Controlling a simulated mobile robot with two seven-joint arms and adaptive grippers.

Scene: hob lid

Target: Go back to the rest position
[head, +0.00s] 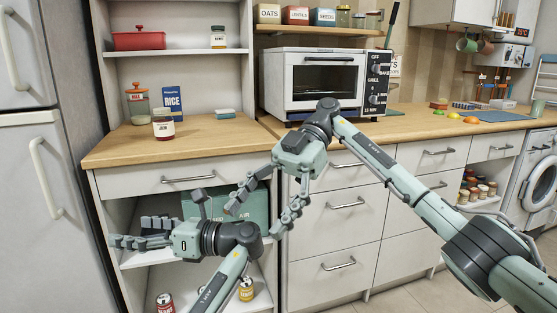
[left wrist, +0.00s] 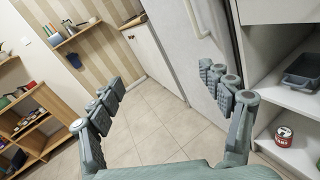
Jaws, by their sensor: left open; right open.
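My left gripper (head: 128,235) is low at the left, in front of the open shelves under the wooden counter, fingers pointing left. No hob or lid can be made out.
The fridge (head: 35,190) stands at the left. The wooden counter (head: 190,143) holds several jars and boxes; a toaster oven (head: 325,112) stands to its right. A teal box (head: 252,207) and cans (head: 246,290) sit on the shelves. The floor (left wrist: 150,125) is clear.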

